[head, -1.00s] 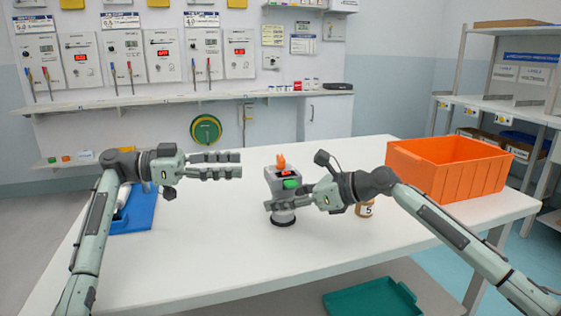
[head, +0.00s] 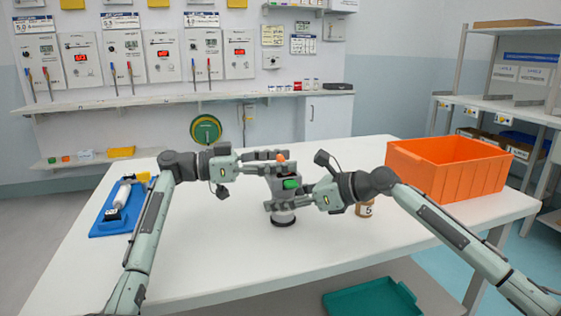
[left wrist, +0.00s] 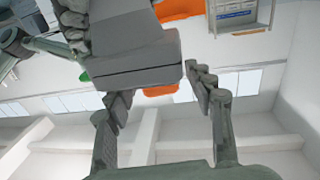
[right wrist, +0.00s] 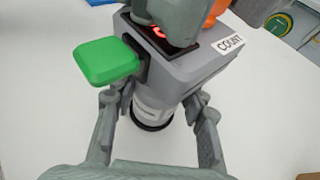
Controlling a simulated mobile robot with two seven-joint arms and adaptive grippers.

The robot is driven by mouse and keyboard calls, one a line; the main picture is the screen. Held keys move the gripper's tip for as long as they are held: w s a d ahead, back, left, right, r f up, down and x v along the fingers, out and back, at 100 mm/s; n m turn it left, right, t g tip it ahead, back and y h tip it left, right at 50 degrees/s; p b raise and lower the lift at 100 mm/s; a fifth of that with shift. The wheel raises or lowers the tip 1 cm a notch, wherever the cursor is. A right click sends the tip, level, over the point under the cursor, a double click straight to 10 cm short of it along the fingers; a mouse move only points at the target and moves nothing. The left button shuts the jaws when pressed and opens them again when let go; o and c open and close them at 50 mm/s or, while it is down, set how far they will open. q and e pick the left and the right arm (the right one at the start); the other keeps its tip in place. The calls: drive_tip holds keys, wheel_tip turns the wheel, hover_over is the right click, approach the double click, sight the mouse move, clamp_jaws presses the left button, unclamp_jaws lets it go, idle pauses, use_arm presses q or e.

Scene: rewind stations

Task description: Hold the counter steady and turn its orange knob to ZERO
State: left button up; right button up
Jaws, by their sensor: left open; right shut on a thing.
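My left gripper (head: 285,161) is open at the height of the knob. In the left wrist view the knob (left wrist: 160,90) shows between its fingers; contact cannot be told. In the right wrist view a grey finger partly hides the red display (right wrist: 158,31), whose reading is unreadable.
An orange crate (head: 450,172) stands at the right of the table. A blue tray (head: 106,224) lies at the left. The table's front middle is clear.

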use_arm(q)
drive_tip(key=c, duration=1.2)
drive_tip(key=shift+f+n+t, duration=0.1)
drive_tip(key=shift+n+t, duration=0.2)
drive_tip(key=shift+t, duration=0.2)
drive_tip(key=n+t+y, duration=0.1)
drive_tip(key=n+t, duration=0.1)
drive_tip(key=t, duration=0.1)
drive_tip(key=n+t+y, duration=0.2)
drive_tip(key=t, duration=0.1)
drive_tip(key=n+t+y, duration=0.3)
drive_tip(key=shift+d+n+t+y, duration=0.1)
drive_tip(key=shift+n+t+y, duration=0.2)
drive_tip(key=shift+t, duration=0.1)
drive_tip(key=shift+n+t+y, duration=0.8)
drive_tip(key=shift+n+y, duration=0.2)
drive_tip(key=shift+y, duration=0.6)
